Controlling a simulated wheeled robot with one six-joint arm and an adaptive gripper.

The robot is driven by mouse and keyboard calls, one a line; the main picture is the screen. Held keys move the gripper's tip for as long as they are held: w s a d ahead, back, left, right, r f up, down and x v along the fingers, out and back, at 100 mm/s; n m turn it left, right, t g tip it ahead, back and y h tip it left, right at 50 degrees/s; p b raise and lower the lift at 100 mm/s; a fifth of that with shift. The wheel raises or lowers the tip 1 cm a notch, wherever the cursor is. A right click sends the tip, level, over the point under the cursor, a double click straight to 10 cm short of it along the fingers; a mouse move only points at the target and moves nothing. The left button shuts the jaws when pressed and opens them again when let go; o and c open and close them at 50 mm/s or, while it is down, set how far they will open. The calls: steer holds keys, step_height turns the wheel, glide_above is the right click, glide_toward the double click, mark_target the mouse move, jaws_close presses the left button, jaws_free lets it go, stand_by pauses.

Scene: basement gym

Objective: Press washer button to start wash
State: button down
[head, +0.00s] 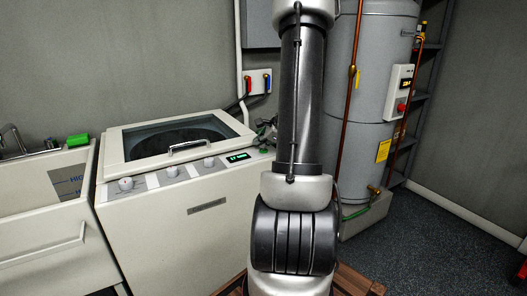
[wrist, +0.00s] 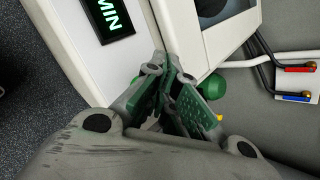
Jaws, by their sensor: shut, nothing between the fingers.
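The washer (head: 165,230) is a white top-loader with a glass lid, at left centre in the head view. Its sloped front panel has knobs and a lit green display (head: 238,157), whose "MIN" text (wrist: 108,18) shows at the top of the wrist view. A small green button (head: 264,151) sits right of the display. My gripper (wrist: 165,88) is shut and empty, with green finger pads, over the washer's right end. My arm partly hides it in the head view. A rounded green thing (wrist: 212,85) shows beyond the fingers; I cannot tell whether they touch it.
A sink cabinet (head: 45,215) with a green sponge (head: 78,140) stands left of the washer. A grey water heater (head: 375,90) with copper pipes stands to the right. Wall taps (head: 258,81) and hoses are behind the washer's right end.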

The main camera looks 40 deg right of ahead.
steer(key=shift+r, duration=0.4)
steer(key=shift+r, duration=2.5)
steer(key=s+a+f+n+g+y, duration=0.2)
steer(key=s+a+f+n, duration=0.1)
steer(key=s+a+n, duration=0.25)
steer(key=s+a+r+n+g, duration=0.1)
steer(key=s+a+r+n, duration=0.5)
steer(key=s+a+n, duration=0.2)
steer(key=s+a+r+n+g+h, duration=0.1)
steer(key=s+a+r+n, duration=0.5)
steer(key=a+n, duration=0.6)
steer(key=s+n, duration=0.2)
steer(key=shift+s+a+r+g+h, duration=0.2)
steer(key=shift+s+r+g+h, duration=0.1)
steer(key=shift+s+g, duration=0.1)
